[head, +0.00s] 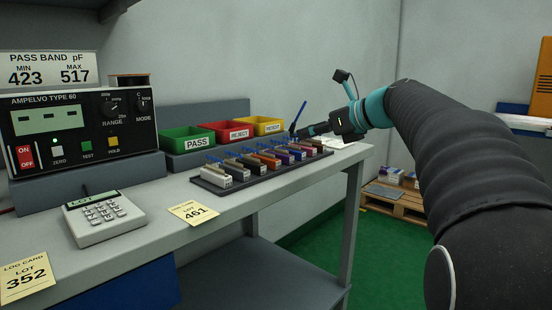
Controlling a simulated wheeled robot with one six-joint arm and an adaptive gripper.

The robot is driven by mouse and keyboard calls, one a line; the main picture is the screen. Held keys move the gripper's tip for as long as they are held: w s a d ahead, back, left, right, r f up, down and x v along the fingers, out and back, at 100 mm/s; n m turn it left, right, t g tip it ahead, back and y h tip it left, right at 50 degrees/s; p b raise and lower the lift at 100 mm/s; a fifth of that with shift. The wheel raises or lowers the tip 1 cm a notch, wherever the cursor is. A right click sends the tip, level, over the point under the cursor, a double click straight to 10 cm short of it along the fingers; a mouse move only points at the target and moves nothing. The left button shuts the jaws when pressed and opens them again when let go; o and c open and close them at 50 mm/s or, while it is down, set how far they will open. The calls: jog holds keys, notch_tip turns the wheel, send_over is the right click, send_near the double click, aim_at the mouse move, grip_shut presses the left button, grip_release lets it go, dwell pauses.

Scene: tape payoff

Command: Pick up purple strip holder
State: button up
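A row of small strip holders in different colours stands on a dark tray (218,189) near the bench's far right end. A purple-looking holder (284,158) sits right of an orange one (267,162), though neighbouring blue and purple shades are hard to tell apart at this size. Thin blue strips stick out of the holders. My gripper (299,133) reaches in from the right, low over the rear of the row's right half. Its fingers are dark and small, and I cannot tell whether they are open or touch a holder.
Green PASS (197,143), red REJECT (240,133) and yellow RETEST (270,125) bins stand behind the row. A blue stick (300,115) rises beside my gripper. A meter (85,128) and keypad (104,217) are left.

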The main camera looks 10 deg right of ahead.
aim_at(279, 143)
jog(key=x, duration=0.5)
jog(key=shift+a+f, duration=0.1)
jog(key=shift+a, duration=0.05)
jog(key=shift+b+x, duration=0.3)
jog(key=shift+x, duration=2.5)
jog(key=shift+s+a, duration=0.1)
jog(key=shift+s, duration=0.05)
grip_shut()
